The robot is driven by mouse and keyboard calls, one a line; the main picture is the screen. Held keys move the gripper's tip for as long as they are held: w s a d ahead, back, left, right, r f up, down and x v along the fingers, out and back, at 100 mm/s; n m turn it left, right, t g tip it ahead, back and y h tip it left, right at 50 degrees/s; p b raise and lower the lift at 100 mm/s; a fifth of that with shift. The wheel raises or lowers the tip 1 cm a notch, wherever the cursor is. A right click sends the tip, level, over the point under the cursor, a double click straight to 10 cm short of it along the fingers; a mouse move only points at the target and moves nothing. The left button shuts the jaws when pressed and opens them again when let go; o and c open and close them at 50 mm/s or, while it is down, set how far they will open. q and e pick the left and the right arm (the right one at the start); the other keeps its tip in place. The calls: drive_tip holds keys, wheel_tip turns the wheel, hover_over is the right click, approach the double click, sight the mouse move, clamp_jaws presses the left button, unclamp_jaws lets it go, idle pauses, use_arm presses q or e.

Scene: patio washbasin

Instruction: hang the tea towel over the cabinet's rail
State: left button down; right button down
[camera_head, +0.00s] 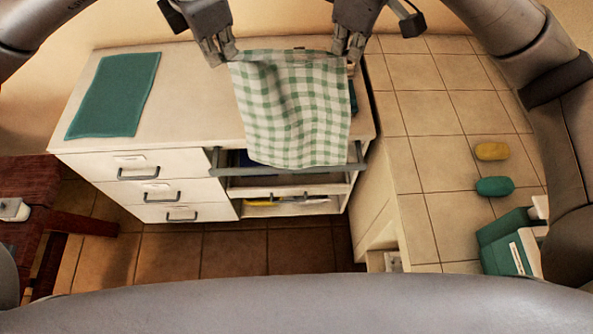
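The green-and-white checked tea towel (290,110) hangs spread between my two grippers, slightly creased, above the cabinet top's right part. My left gripper (223,58) is shut on its upper left corner. My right gripper (346,55) is at its upper right corner and appears shut on it. The white cabinet (190,120) has a grey rail (232,171) along the front of its open right section. The towel's lower edge reaches the rail in the picture and covers part of it. I cannot tell whether they touch.
A teal mat (115,95) lies on the cabinet top's left. Three drawers are shut below. Yellow (491,151) and teal (495,186) soap-like pieces lie on the tiled counter (415,130) at right, near a teal-and-white box (508,245). A dark red stool (30,195) stands left.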

drive_tip(key=f+b, duration=0.4)
drive_tip(key=f, duration=0.1)
drive_tip(key=shift+w+a, duration=0.15)
drive_tip(key=shift+a, duration=0.05)
drive_tip(key=shift+a, duration=0.2)
drive_tip(key=shift+d, duration=0.1)
idle(0.3)
idle(0.4)
drive_tip(key=shift+f, duration=0.1)
